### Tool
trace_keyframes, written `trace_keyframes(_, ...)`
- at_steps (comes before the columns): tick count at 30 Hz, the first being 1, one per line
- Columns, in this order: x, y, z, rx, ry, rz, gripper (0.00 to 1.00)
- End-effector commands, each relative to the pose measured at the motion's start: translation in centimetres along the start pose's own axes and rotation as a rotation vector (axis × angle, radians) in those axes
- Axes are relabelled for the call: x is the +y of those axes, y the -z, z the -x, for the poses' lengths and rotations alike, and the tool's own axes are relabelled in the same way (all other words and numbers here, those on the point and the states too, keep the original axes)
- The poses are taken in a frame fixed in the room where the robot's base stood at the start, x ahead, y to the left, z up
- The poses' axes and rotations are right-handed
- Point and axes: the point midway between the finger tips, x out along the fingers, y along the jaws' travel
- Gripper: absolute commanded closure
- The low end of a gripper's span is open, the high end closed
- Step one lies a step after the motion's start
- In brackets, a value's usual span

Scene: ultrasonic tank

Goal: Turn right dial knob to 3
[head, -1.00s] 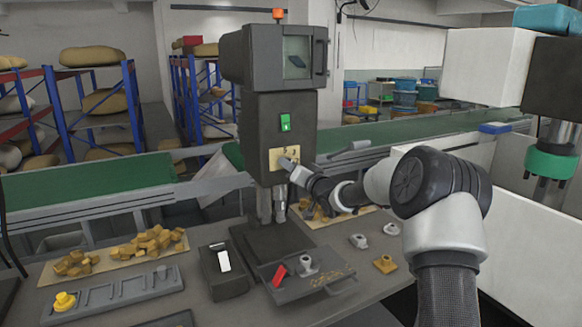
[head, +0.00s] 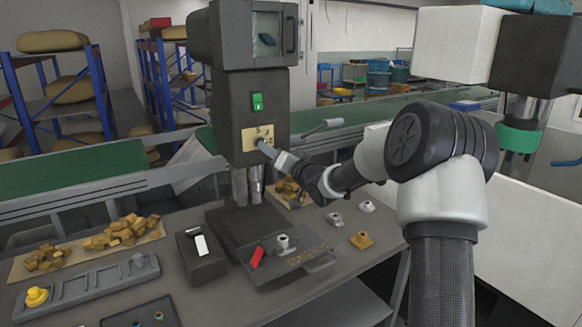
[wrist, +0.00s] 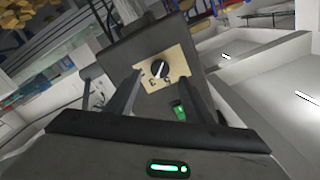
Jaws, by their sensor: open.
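A black dial knob (wrist: 159,69) with a pale pointer line sits on a tan marked plate (wrist: 168,72) on the front of a dark machine. The plate also shows in the head view (head: 250,138), under a green switch (head: 257,101). In the wrist view the pointer is tilted; the few marks around it are too small to read surely. My gripper (wrist: 160,76) is open, with one finger on each side of the knob in the picture. I cannot tell whether they touch it. In the head view my gripper (head: 270,149) is close to the plate and hides the knob.
Below the machine, a dark tray (head: 290,262) holds a red piece and a grey fitting. A dark box with a white rocker (head: 201,247) stands left of it. Several brown blocks (head: 122,231) lie at left. A green conveyor (head: 70,178) runs behind.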

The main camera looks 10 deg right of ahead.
Motion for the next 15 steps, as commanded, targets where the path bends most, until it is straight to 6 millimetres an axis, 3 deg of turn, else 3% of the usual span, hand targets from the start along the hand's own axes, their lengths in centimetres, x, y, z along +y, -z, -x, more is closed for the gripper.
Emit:
trace_keyframes(3,0.2,-0.1,3.2,0.000,-0.004,0.002,0.52)
trace_keyframes(9,0.1,0.0,7.7,0.001,-0.002,0.002,0.52)
trace_keyframes(15,0.1,0.0,10.5,0.000,-0.001,0.001,0.52)
